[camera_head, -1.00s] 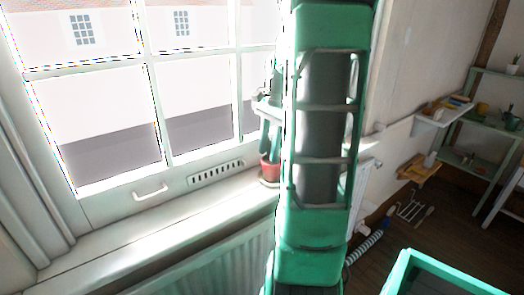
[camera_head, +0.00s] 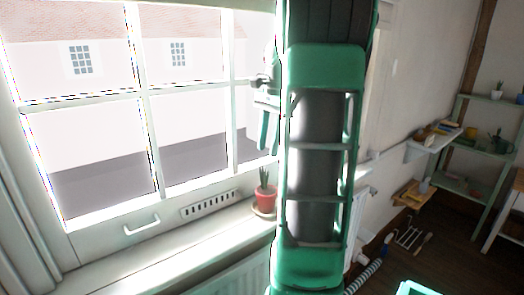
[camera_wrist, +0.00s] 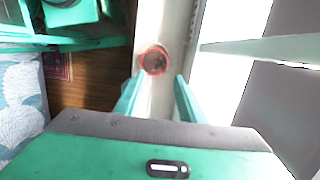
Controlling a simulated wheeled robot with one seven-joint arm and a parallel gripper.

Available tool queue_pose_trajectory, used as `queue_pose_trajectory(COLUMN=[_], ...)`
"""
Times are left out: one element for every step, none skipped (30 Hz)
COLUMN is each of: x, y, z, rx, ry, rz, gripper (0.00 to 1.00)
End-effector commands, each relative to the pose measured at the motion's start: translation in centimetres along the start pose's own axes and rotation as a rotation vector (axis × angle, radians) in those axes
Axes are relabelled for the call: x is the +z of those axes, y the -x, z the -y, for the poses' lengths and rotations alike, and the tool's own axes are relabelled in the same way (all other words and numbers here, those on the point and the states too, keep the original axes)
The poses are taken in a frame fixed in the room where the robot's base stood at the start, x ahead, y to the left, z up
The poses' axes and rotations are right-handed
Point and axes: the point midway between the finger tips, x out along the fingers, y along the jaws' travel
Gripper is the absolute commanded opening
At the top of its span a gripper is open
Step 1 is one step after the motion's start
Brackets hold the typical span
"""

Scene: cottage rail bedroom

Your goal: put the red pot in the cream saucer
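The red pot (camera_head: 265,200), with a green plant in it, stands upright on the windowsill at the right end of the window. It appears to rest in the cream saucer (camera_head: 256,212), whose rim shows under it. In the wrist view the pot (camera_wrist: 154,61) shows from above as a red ring, beyond the fingertips; the saucer is hard to make out there. My gripper (camera_head: 267,150) hangs above the plant, apart from the pot. Its fingers (camera_wrist: 160,76) are spread with nothing between them, so it is open and empty. My arm covers the area right of the pot.
The bright window (camera_head: 120,120) and its frame stand close behind my gripper. The sill (camera_head: 150,255) is clear to the left of the pot. A wall shelf (camera_head: 432,140) and a green shelf unit (camera_head: 480,150) stand far right.

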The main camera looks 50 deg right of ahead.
Motion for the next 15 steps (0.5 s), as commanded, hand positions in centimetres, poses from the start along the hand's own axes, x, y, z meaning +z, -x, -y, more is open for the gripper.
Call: queue_pose_trajectory(x=[0.0, 0.0, 0.0, 0.2, 0.4, 0.9, 1.4, 2.1, 3.1, 3.9, 4.8, 6.1, 7.0, 7.8, 8.8], y=[0.1, 0.1, 0.1, 0.1, 0.1, -0.1, -0.3, -0.6, -1.1, -1.5, -2.0, -2.8, -3.4, -4.0, -4.9], z=[0.0, 0.0, 0.0, 0.0, -0.1, -0.1, -0.2, -0.4, -0.7, -1.0, -1.4, -2.1, -2.7, -3.4, -4.3], rx=[0.0, 0.001, 0.001, 0.001, 0.0, -0.001, -0.002, -0.001, -0.002, -0.003, -0.004, -0.004, -0.005, -0.004, -0.004], ry=[0.0, 0.0, 0.002, 0.006, 0.014, 0.032, 0.051, 0.078, 0.12, 0.159, 0.202, 0.264, 0.314, 0.365, 0.432], rz=[0.0, 0.0, 0.0, 0.0, 0.0, -0.001, -0.002, -0.002, -0.004, -0.005, -0.008, -0.012, -0.015, -0.019, -0.025], gripper=[0.36, 0.36, 0.36, 0.36, 0.36, 0.36, 0.36, 0.36, 0.36, 0.36, 0.36, 0.36, 0.36, 0.36, 0.36])
